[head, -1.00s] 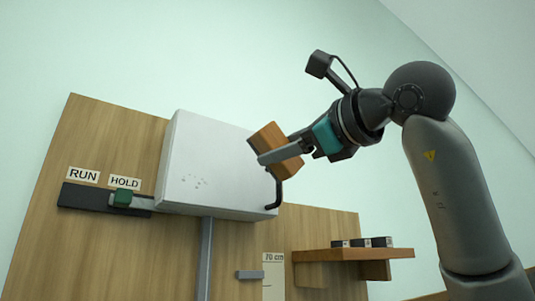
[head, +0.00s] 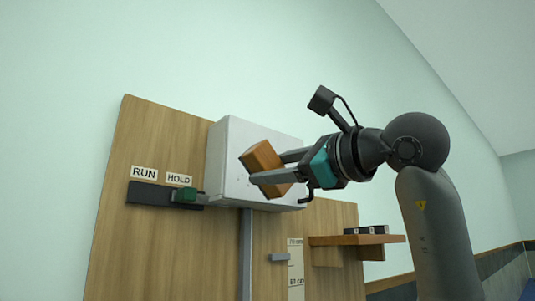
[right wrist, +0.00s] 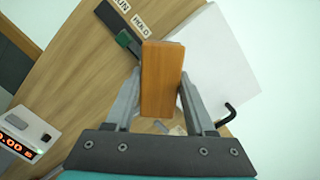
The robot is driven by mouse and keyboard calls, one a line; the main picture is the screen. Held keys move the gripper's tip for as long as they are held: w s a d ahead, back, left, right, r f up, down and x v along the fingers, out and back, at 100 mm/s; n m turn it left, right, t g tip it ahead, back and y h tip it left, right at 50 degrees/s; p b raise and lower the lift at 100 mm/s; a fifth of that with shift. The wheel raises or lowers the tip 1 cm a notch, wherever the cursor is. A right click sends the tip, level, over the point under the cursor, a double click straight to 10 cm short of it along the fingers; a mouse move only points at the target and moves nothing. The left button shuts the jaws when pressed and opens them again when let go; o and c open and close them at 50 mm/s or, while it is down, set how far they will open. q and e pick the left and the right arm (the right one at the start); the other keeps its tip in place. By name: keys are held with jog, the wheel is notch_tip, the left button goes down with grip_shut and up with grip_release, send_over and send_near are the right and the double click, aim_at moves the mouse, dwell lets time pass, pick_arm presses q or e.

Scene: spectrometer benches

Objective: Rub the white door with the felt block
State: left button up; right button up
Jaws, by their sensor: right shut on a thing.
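The white door (head: 230,150) is the front of a white box on a wooden board; it also shows in the right wrist view (right wrist: 215,60). My right gripper (head: 267,168) is shut on the felt block (head: 262,158), an orange-brown block held tilted in front of the door's middle and right. In the right wrist view the block (right wrist: 162,80) stands between both fingers and covers part of the door. I cannot tell whether the block touches the door; its far face is hidden. My left gripper is not in view.
A green slider (head: 186,194) sits at HOLD on a dark rail left of the box. A black hooked handle (right wrist: 226,113) is at the door's edge. A shelf (head: 350,240) with small dark blocks is at lower right. A display with red digits (right wrist: 20,140) shows in the wrist view.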

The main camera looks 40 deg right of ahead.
aim_at(235, 180)
jog(key=shift+a, duration=0.1)
jog(key=shift+w, duration=0.25)
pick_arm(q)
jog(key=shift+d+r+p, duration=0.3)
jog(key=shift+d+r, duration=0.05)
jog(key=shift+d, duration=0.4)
pick_arm(e)
jog(key=w, duration=0.5)
jog(key=shift+w+f, duration=0.1)
jog(key=shift+w, duration=0.15)
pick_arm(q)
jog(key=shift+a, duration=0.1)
pick_arm(e)
jog(key=shift+w, duration=0.95)
